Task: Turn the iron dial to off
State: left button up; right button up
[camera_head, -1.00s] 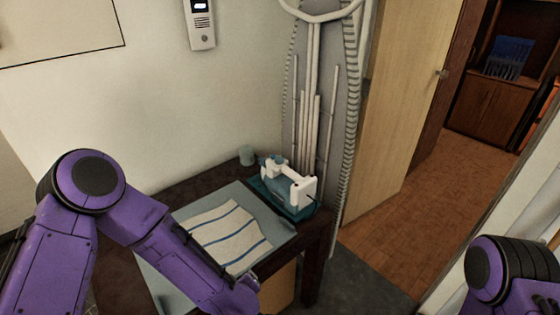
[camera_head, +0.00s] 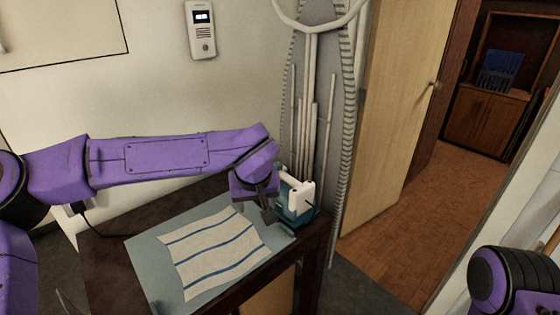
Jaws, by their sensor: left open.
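The iron (camera_head: 298,196), white and teal, stands at the back right corner of the dark table, against the folded ironing board. My left arm reaches across from the left, and my left gripper (camera_head: 268,212) points down just left of the iron, covering part of it. The gripper is open, with nothing visible between its fingers. I cannot tell whether a finger touches the iron. The iron's dial cannot be made out. Part of my right arm shows at the lower right, but its gripper is out of view.
A striped cloth (camera_head: 215,252) lies on a light blue mat (camera_head: 150,262) on the dark table (camera_head: 100,250). The folded ironing board (camera_head: 345,120) leans on the wall behind the iron. A wooden door (camera_head: 395,110) stands at the right, with open floor beyond it.

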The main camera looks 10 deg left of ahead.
aim_at(279, 166)
jog(key=i, duration=0.95)
